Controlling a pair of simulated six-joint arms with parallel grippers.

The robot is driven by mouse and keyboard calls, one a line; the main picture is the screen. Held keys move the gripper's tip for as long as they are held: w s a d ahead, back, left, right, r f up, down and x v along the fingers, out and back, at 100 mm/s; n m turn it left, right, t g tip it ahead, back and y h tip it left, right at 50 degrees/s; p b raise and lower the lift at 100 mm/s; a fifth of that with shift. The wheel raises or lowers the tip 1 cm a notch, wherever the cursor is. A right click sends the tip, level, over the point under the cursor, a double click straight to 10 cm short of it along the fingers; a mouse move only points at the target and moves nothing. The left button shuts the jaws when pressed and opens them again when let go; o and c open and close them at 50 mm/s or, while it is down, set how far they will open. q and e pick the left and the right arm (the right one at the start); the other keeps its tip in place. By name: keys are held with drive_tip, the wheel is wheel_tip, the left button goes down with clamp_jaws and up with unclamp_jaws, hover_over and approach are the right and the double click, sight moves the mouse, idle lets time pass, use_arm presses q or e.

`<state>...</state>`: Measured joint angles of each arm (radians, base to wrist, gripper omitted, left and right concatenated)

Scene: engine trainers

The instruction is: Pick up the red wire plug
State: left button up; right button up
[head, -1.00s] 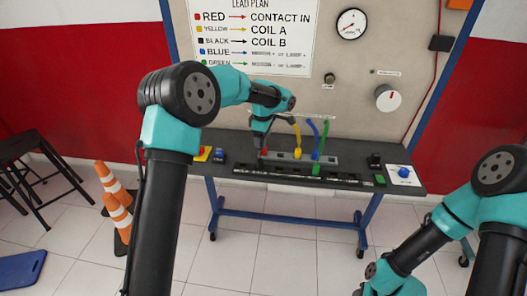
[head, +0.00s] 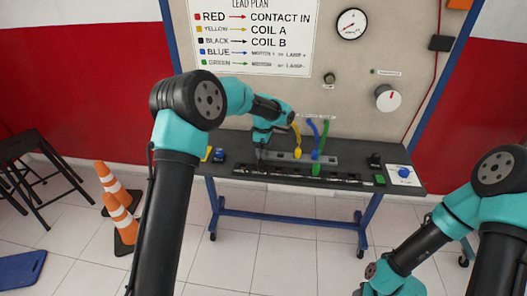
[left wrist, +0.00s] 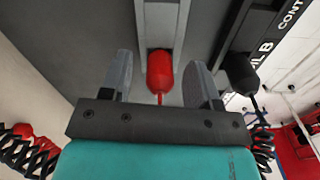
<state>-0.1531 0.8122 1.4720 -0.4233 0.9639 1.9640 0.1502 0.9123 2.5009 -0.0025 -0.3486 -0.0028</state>
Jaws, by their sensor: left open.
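The red wire plug (left wrist: 160,70) shows in the left wrist view, a rounded red cap with a thin red wire, on a grey strip. My left gripper (left wrist: 157,62) is open, with one finger on each side of the plug and a visible gap on both sides. In the head view my left gripper (head: 262,155) is down at the left end of the grey rack on the bench, and it hides the red plug there. My right arm is at the lower right, and its gripper fingers are not in view.
A black plug (left wrist: 240,72) stands right of the gripper in the wrist view. Yellow (head: 297,152), blue (head: 315,154) and green (head: 317,169) plugs sit along the rack. The dark bench (head: 345,160) stands before an upright panel (head: 350,90).

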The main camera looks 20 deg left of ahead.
use_arm(q)
drive_tip(key=c, duration=1)
drive_tip(key=shift+r, duration=0.1)
wheel_tip(320, 180, up, 10)
drive_tip(key=shift+f, duration=0.1)
idle(0.3)
idle(0.5)
